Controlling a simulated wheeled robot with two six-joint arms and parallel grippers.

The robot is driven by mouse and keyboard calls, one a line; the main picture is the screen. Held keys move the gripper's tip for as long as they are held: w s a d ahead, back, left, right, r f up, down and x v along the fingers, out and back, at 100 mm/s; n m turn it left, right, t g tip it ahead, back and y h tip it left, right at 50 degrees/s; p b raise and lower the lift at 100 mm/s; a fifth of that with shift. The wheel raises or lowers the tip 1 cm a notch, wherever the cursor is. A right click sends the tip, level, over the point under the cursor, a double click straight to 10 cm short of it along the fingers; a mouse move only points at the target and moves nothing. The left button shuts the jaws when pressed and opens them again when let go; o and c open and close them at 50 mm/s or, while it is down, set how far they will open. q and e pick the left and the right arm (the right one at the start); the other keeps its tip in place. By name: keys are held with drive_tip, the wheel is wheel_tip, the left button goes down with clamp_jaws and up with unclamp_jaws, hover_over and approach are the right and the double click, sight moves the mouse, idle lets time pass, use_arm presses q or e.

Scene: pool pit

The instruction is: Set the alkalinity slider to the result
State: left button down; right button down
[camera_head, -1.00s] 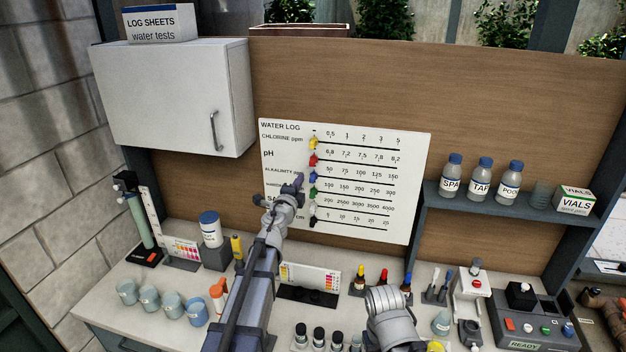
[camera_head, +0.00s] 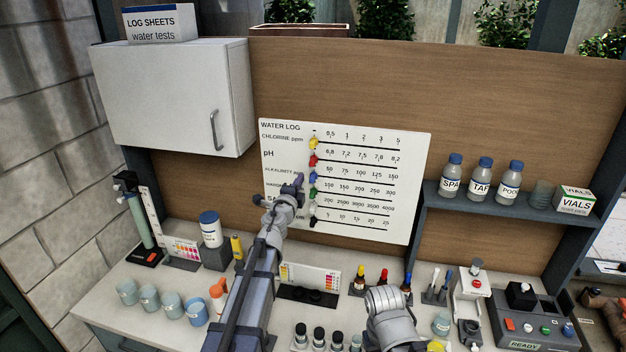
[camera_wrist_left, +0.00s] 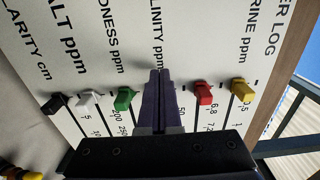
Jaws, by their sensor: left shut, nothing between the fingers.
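The white water log board (camera_head: 400,150) hangs on the wooden back wall, with one slider row per reading. The blue slider (camera_head: 313,177) sits at the left end of the alkalinity row, left of the lowest printed value. My left gripper (camera_head: 299,180) is shut and empty, just left of the blue slider in the head view. In the left wrist view my shut fingers (camera_wrist_left: 158,72) lie over the alkalinity row between the green slider (camera_wrist_left: 125,98) and the red slider (camera_wrist_left: 203,93). They hide the blue slider there, so I cannot tell whether they touch it.
Yellow (camera_head: 313,142) and black (camera_head: 314,222) sliders sit at the left ends of other rows. Below stand a colour chart (camera_head: 315,278), dropper bottles (camera_head: 384,276) and cups (camera_head: 172,304). A shelf (camera_head: 500,205) with bottles is right of the board.

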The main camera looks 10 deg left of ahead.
use_arm(q)
drive_tip(key=shift+d, duration=0.1)
idle(0.4)
drive_tip(key=shift+s+d, duration=0.2)
drive_tip(key=shift+d, duration=5.25)
drive_tip(key=shift+a, duration=0.85)
drive_tip(key=s, duration=0.7)
